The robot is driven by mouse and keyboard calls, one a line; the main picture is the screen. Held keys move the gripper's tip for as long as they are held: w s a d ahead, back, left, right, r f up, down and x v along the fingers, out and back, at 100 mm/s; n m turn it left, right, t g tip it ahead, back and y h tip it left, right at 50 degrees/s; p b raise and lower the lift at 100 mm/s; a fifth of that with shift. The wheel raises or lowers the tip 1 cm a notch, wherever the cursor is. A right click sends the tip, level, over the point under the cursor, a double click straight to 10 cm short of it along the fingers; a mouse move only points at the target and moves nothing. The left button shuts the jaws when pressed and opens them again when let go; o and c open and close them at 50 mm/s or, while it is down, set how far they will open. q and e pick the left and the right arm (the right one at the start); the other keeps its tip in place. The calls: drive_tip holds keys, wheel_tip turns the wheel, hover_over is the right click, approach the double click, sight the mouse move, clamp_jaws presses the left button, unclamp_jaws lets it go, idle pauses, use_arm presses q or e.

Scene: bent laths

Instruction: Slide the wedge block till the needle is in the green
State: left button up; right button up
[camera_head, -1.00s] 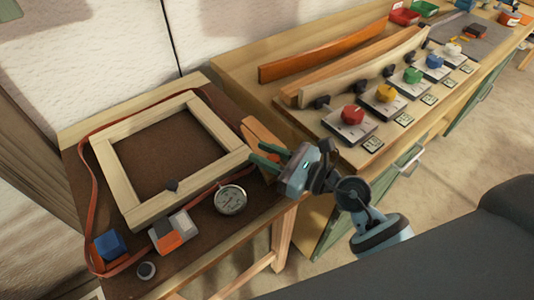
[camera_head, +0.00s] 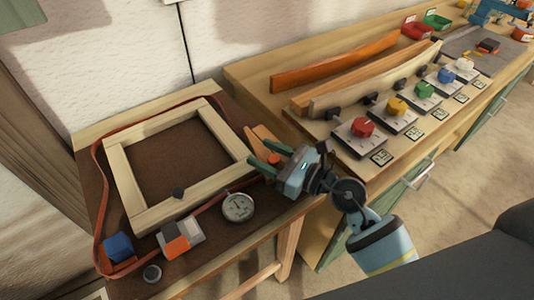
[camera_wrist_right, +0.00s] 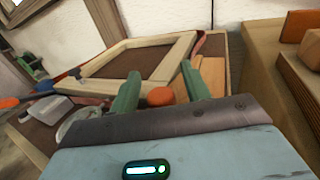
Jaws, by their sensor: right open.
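A light wooden block (camera_head: 261,135) with an orange knob (camera_head: 274,159), seemingly the wedge block, is at the right side of the square wooden frame (camera_head: 120,178). My right gripper (camera_head: 252,147) is open, its green fingers on either side of the knob in the head view. In the right wrist view the knob (camera_wrist_right: 160,97) shows between the open fingers (camera_wrist_right: 160,72); I cannot tell whether they touch it. A round dial gauge (camera_head: 238,207) lies in front of the frame; its needle and any green zone are too small to read. My left gripper is out of view.
A reddish strap (camera_head: 97,205) runs around the frame. A blue block (camera_head: 118,247) and an orange-and-white block (camera_head: 180,237) are at the front left. To the right, a bench holds bent laths (camera_head: 335,63) and coloured knobs (camera_head: 363,126).

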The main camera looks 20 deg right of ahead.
drive_tip(key=b+v, duration=0.1)
drive_tip(key=v, duration=0.6)
drive_tip(key=shift+f, duration=0.15)
drive_tip(key=shift+s+d, duration=0.3)
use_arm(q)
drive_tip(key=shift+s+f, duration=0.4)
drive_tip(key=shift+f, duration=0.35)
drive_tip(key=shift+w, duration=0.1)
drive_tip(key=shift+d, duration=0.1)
